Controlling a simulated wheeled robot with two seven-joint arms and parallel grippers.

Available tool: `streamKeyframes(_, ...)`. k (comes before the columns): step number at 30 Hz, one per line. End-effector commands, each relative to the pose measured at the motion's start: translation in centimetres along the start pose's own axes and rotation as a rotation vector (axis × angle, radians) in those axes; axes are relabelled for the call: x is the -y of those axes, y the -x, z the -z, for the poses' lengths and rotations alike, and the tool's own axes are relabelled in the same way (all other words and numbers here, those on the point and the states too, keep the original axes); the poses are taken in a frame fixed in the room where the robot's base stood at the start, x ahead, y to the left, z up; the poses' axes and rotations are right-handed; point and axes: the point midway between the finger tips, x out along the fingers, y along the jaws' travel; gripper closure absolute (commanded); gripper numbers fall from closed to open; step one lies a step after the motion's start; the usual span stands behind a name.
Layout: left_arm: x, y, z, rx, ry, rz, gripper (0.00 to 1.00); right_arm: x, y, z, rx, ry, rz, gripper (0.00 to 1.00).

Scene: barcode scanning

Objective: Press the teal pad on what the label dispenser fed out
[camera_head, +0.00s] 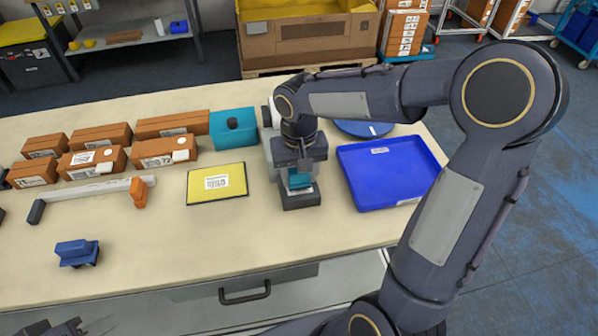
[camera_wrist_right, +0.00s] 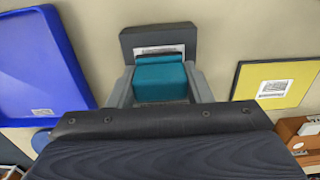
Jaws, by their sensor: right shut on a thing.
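My right gripper (camera_head: 300,180) is shut on a teal pad (camera_wrist_right: 160,82), which shows between the two grey fingers in the right wrist view. The pad is over the dark front plate (camera_head: 301,201) of the label dispenser. A white label (camera_wrist_right: 160,50) with a barcode lies on that plate, its near part hidden by the pad. I cannot tell whether pad and label touch. The dispenser's grey body (camera_head: 268,152) is mostly hidden behind my right arm. A small part of what looks like my left gripper (camera_head: 82,328) shows at the bottom left edge; its jaws are unclear.
A yellow board (camera_head: 217,184) with a label lies left of the dispenser, and a blue tray (camera_head: 385,175) lies right. A teal block (camera_head: 233,130) with a dark knob stands behind. Several brown boxes (camera_head: 98,135) stand at left. A blue tool (camera_head: 77,252) lies at front left.

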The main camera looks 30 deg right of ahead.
Motion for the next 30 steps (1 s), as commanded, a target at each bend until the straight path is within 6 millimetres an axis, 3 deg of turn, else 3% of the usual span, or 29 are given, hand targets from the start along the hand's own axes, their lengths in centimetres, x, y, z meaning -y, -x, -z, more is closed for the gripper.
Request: streamKeyframes(30, 0.25, -0.54, -0.27, 0.0, 0.0, 0.0, 0.64, 0.01, -0.78, 0.0, 0.0, 0.0, 0.0, 0.8)
